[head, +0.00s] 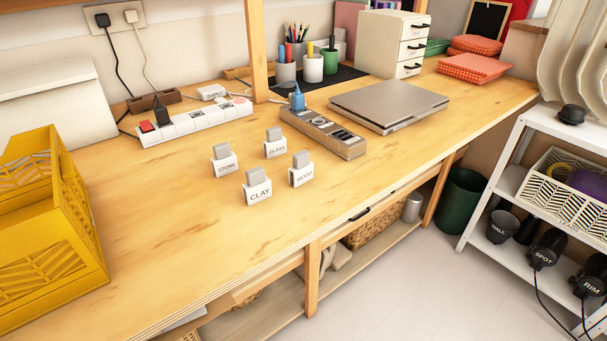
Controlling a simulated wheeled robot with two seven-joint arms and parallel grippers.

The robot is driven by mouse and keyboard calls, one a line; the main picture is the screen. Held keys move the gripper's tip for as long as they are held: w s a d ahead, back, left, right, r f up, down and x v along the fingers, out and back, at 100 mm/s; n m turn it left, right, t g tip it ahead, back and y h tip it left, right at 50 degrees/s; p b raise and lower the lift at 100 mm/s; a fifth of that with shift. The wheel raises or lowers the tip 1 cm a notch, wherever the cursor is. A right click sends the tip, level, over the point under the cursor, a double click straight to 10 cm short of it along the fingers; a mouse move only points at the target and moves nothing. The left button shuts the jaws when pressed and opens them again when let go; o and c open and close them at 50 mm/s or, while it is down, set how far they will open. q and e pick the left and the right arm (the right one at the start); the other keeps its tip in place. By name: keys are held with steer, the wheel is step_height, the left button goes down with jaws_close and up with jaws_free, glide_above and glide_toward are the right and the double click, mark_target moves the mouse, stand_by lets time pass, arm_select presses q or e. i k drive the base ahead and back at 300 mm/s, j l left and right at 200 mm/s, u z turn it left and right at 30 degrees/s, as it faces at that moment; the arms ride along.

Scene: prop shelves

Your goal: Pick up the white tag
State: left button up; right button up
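Several small white label blocks stand upright on the wooden table, each with a grey tab on top. The white block marked CLAY (258,193) is nearest the front. The block marked WOOD (303,176) stands to its right, the one marked STONE (224,168) behind it to the left, and the one marked GLASS (276,150) at the back. They stand apart from each other. I cannot tell which of them is the white tag. Neither of my grippers is in view.
A yellow crate (50,265) stands at the table's left end. A white power strip (195,121) lies behind the blocks. The wooden table (180,250) is clear in front.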

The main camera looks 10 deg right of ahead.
mark_target(257, 188)
steer(key=j+u, duration=0.1)
steer(key=u, duration=0.3)
steer(key=k+j+u, duration=0.1)
steer(key=u, duration=0.25)
steer(key=j+u, duration=0.1)
steer(key=u, duration=0.3)
steer(key=j+u, duration=0.1)
steer(key=u, duration=0.25)
steer(key=k+l+z, duration=0.1)
steer(key=z, duration=1.4)
steer(key=l+u, duration=0.45)
steer(key=l, duration=1.2)
steer(key=i, duration=0.05)
